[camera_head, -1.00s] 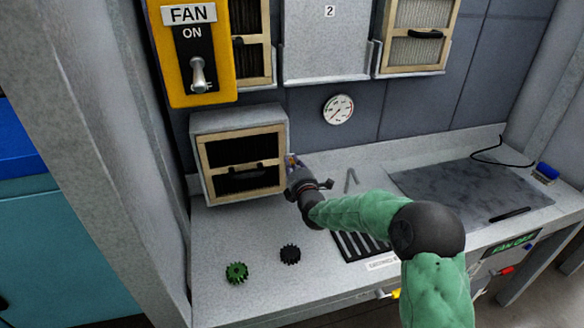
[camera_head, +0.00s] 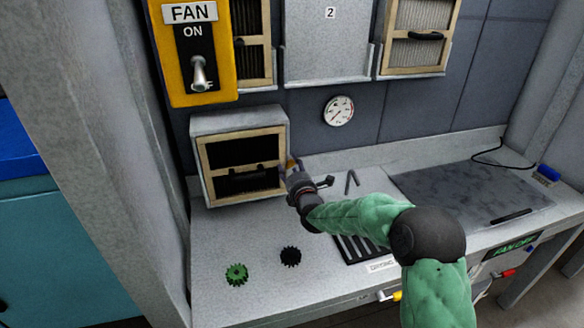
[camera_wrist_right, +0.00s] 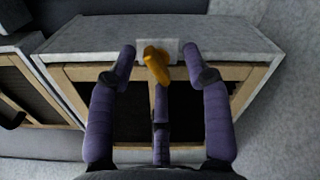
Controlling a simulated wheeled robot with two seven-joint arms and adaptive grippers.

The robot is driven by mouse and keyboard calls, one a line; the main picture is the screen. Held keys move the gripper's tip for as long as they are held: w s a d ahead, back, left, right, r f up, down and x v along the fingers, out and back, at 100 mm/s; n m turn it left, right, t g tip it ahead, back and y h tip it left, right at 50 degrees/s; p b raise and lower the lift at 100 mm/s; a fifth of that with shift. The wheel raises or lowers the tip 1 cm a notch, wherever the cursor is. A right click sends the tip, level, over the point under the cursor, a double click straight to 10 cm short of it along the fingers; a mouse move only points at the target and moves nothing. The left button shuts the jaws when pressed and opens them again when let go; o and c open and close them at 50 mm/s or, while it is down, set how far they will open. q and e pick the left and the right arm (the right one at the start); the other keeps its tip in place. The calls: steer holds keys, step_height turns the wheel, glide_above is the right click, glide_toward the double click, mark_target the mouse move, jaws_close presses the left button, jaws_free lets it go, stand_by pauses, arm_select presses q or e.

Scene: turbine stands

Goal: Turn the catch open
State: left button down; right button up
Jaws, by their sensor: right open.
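The catch (camera_wrist_right: 156,66) is a small orange-yellow lever on a light metal plate at the box's edge, over the wooden-framed filter. In the right wrist view it points down over the frame, slightly tilted. In the head view only a yellow bit (camera_head: 291,163) shows at the right side of the grey filter box (camera_head: 238,122). My right gripper (camera_wrist_right: 161,58) is open, its purple-sleeved fingers on both sides of the catch with gaps visible. I cannot tell whether a finger touches it. In the head view my right gripper (camera_head: 297,174) is beside the box. My left gripper is out of view.
A green gear (camera_head: 236,274) and a black gear (camera_head: 290,256) lie on the bench in front. A yellow fan switch box (camera_head: 165,80) and a gauge (camera_head: 339,110) are above.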

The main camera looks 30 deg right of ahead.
mark_target(291, 166)
steer(key=shift+s+d+r, duration=0.1)
steer(key=shift+r, duration=0.05)
steer(key=shift+s, duration=0.5)
steer(key=shift+v, duration=1.9)
